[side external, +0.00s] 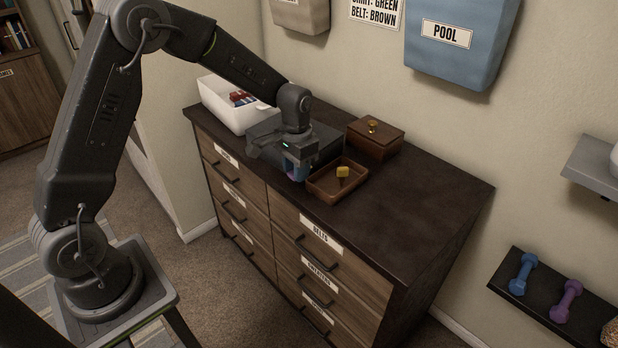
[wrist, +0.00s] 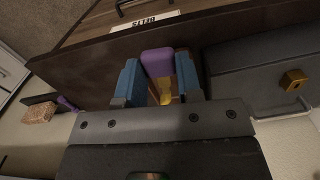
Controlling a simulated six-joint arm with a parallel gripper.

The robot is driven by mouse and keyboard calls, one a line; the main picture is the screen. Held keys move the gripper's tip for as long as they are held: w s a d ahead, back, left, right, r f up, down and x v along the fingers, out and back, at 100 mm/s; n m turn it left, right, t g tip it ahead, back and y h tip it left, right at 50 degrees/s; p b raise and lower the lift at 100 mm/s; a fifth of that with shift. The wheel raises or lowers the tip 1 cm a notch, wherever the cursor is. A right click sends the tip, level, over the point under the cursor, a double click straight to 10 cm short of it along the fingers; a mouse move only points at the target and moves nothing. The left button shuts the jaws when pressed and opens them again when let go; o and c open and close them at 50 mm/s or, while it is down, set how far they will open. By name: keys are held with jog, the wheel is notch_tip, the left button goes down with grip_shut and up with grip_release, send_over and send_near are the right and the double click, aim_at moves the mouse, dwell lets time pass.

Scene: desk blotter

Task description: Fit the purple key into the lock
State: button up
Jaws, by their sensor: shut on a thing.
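My gripper (wrist: 159,80) has its blue fingers closed on the purple key (wrist: 157,62). The key's purple head lies between the fingers in the wrist view, with a yellow part below it. In the side view my gripper (side external: 294,166) is at the dresser's front edge, beside the dark grey box (side external: 326,140). The gold lock (wrist: 293,79) is on the grey box (wrist: 235,85), to the right of the gripper in the wrist view. The key and lock are apart there. The lock cannot be made out in the side view.
A brown tray (side external: 322,192) holding a yellow piece (side external: 343,171) sits close to my gripper. A lidded wooden box (side external: 375,141) stands behind it. A white bin (side external: 222,105) stands at the left. The dresser top (side external: 420,185) is clear at the right.

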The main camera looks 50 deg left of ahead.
jog(key=w+a+r+m+g+y, duration=0.1)
jog(key=w+a+m+y, duration=0.1)
jog(key=a+m+y, duration=0.2)
jog(key=w+a+r+m+g+y, duration=0.1)
jog(key=w+a+m+y, duration=0.1)
jog(key=a+m+y, duration=0.3)
jog(key=w+a+r+m+y, duration=0.1)
jog(key=w+a+m+y, duration=0.1)
jog(key=a+m+y, duration=0.3)
jog(key=shift+w+a+r+m+g, duration=0.25)
jog(key=shift+a+m+g, duration=0.15)
jog(key=shift+m, duration=0.1)
jog(key=w+a+r+m+t+y, duration=0.1)
jog(key=w+r+y, duration=0.2)
jog(key=r+y, duration=0.1)
jog(key=shift+w+a+r, duration=0.15)
jog(key=shift+a+r, duration=0.25)
jog(key=shift+r, duration=0.05)
jog(key=shift+f, duration=0.1)
jog(key=shift+f, duration=2.8)
jog(key=shift+f, duration=1.6)
